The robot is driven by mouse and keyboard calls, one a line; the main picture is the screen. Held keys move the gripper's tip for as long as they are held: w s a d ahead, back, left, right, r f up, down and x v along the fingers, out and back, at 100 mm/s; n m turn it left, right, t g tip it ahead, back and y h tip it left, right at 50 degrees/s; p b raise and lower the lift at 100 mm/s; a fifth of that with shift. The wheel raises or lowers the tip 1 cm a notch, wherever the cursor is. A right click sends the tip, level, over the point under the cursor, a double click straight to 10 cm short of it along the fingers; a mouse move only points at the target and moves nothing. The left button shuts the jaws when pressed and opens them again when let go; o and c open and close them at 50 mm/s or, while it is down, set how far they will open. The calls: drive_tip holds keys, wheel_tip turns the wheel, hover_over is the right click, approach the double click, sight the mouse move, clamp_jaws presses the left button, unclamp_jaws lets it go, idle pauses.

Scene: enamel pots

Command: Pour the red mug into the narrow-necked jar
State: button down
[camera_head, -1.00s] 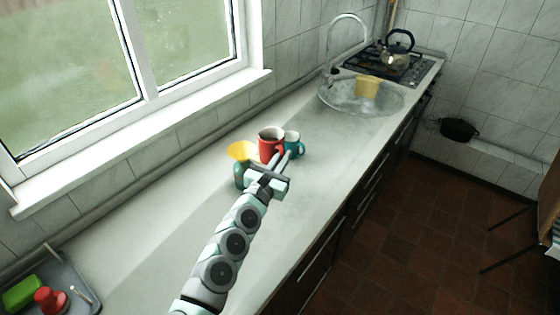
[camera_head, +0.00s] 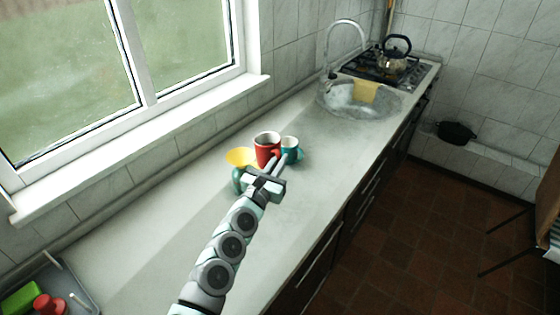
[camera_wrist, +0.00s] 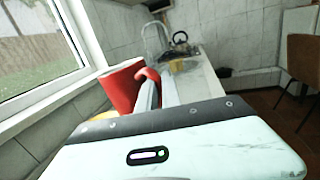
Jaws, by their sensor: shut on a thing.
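The red mug (camera_head: 266,152) is in my gripper (camera_head: 281,161), which is shut on its handle side. In the wrist view the mug (camera_wrist: 122,88) is left of the fingers (camera_wrist: 158,92), and its curved red handle shows at them. In the head view the mug looks close to upright, its dark inside visible; whether it hangs clear of the counter I cannot tell. A yellow funnel-like piece (camera_head: 240,156) sits left of the mug, above a teal vessel (camera_head: 237,180), seemingly the jar. My gripper partly hides that vessel, and its neck is not visible.
A teal mug (camera_head: 290,146) stands close behind the red mug, on its right. A sink (camera_head: 340,104) with a yellow cloth-like thing (camera_head: 365,92) and a stove with a kettle (camera_head: 396,58) are farther back. A grey tray (camera_head: 75,280) lies front left. The counter between is clear.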

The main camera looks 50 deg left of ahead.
sight(268, 147)
drive_tip(key=shift+s+a+r+n+p, duration=0.25)
drive_tip(key=shift+a+r+n+p, duration=0.3)
drive_tip(key=shift+r+n+p, duration=0.4)
drive_tip(key=shift+s+a+r+n+p, duration=0.2)
drive_tip(key=shift+a+r+n+p, duration=0.45)
drive_tip(key=shift+p, duration=0.5)
idle(0.9)
drive_tip(key=shift+s+a+n+p, duration=0.35)
drive_tip(key=shift+a+n, duration=0.25)
drive_tip(key=shift+n, duration=0.4)
drive_tip(key=shift+s+a+r+n+g+p, duration=0.3)
drive_tip(key=shift+a+r+n+p, duration=0.4)
drive_tip(key=shift+a+n+p, duration=0.35)
idle(0.9)
drive_tip(key=shift+s+a+n+p, duration=0.2)
drive_tip(key=shift+a+n+p, duration=0.1)
drive_tip(key=shift+n+p, duration=0.45)
drive_tip(key=shift+s+a+r+n+p, duration=0.1)
drive_tip(key=shift+a+r+n+p, duration=0.15)
drive_tip(key=shift+p, duration=0.55)
idle(0.5)
